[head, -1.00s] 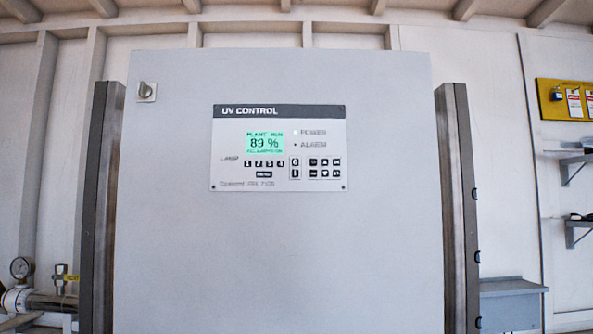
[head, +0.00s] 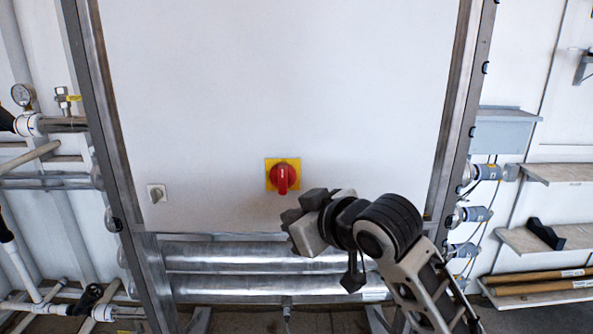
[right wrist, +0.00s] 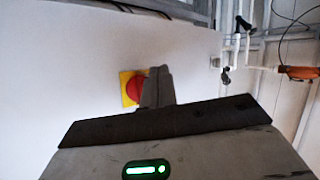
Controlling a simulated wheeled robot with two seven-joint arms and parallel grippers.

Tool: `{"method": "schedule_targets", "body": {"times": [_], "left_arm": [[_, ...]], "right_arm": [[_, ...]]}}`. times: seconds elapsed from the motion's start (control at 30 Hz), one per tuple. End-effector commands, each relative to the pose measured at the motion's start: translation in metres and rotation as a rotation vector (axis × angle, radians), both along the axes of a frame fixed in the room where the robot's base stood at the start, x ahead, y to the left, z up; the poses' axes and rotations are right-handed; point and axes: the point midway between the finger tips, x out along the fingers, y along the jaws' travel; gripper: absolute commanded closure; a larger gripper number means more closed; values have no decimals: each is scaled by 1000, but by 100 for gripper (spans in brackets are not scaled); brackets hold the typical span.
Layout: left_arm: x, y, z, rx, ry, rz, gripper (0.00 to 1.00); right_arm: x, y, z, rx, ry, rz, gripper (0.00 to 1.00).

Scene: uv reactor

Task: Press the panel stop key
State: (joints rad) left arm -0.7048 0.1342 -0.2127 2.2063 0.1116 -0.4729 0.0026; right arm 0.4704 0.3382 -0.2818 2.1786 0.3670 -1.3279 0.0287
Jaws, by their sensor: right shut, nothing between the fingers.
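The cabinet door (head: 290,90) fills the middle of the head view. The UV control panel with its keys is above the frame, so the stop key is not in view now. My right gripper (head: 297,222) is shut and empty, in front of the door's lower edge. It is just below and right of a red rotary switch (head: 284,177) on a yellow plate. In the right wrist view the shut fingers (right wrist: 158,75) partly cover this red switch (right wrist: 133,89). I cannot tell whether they touch the door. My left gripper is not in view.
A small grey lock (head: 156,194) sits low on the door. Metal posts (head: 462,120) flank the door, and steel tubes (head: 240,257) run below it. Shelves (head: 545,238) and a grey box (head: 505,130) stand at the right, pipes and a gauge (head: 23,95) at the left.

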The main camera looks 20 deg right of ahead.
Motion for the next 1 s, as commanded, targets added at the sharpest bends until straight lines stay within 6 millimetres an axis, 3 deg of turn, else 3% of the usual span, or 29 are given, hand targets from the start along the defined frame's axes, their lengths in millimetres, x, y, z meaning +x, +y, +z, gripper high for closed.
{"method": "schedule_targets", "body": {"times": [0.03,0.2,0.4,0.5,0.6,0.7,0.8,1.0], "left_arm": [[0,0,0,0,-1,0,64],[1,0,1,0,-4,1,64],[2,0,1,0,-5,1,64],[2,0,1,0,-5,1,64],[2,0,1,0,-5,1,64],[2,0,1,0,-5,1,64],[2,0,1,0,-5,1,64],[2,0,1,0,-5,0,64]], "right_arm": [[13,1,39,-4,-79,16,100],[32,5,157,-2,-300,71,100],[19,2,293,1,-536,114,100],[3,-1,347,4,-630,127,100],[-13,-4,385,8,-697,136,100],[-24,-6,409,12,-740,143,100],[-30,-7,420,15,-759,146,100],[-31,-7,422,16,-764,148,100]]}}
